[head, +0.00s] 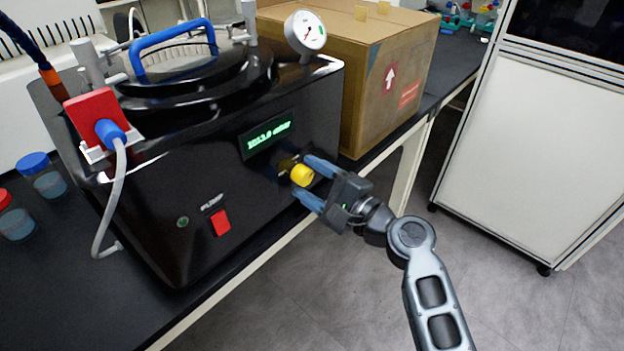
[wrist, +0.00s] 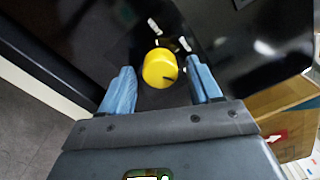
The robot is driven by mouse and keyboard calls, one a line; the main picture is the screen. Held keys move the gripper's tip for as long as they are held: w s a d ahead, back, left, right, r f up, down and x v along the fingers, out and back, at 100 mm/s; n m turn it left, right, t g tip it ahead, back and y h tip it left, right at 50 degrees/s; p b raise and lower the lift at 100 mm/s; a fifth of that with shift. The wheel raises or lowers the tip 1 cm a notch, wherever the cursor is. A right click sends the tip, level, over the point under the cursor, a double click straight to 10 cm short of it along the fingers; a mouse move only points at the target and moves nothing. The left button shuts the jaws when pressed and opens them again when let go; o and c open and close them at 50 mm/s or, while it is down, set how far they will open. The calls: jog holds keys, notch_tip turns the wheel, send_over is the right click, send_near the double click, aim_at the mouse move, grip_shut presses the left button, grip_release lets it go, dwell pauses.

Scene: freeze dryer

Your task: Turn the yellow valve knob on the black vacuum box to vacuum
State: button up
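The black vacuum box (head: 175,235) stands on the dark bench, with a green lit display (head: 267,133) on its front. The yellow valve knob (head: 302,175) is on the front face, below and right of the display. It also shows in the wrist view (wrist: 160,68), with a dark mark on its right side and white markings around it on the panel. My gripper (head: 311,180) is open in front of the knob. In the wrist view its blue fingers (wrist: 163,88) lie to the left and right of the knob, with a gap on each side.
A red pump switch (head: 221,222) is lower left of the knob. A cardboard box (head: 375,100) stands right of the vacuum box. A gauge (head: 306,33) and blue-handled lid (head: 172,37) are on top. The floor before the bench is free.

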jog(key=v, duration=0.7)
jog(key=shift+s+d+b, duration=0.25)
jog(key=shift+d+b, duration=0.05)
dwell(0.4)
jog(key=s+d+f+n+t+h, duration=0.1)
jog(key=s+d+f+h, duration=0.4)
jog(key=s, duration=0.3)
jog(key=s+d+f+n+t+h, duration=0.1)
jog(key=s+d+f+h, duration=0.2)
jog(key=s+d+f, duration=0.35)
jog(key=s+d+n+h, duration=0.3)
jog(key=s+d+h, duration=0.1)
jog(key=s, duration=1)
jog(key=s+d+r+n+t+h, duration=0.1)
jog(key=s+d+r+n+h, duration=0.1)
jog(key=s+r+n, duration=0.6)
jog(key=s+d+r, duration=0.1)
jog(key=s+r, duration=0.4)
jog(key=shift+s+d+t, duration=0.15)
jog(key=shift+d+t, duration=0.15)
jog(key=shift+t, duration=0.1)
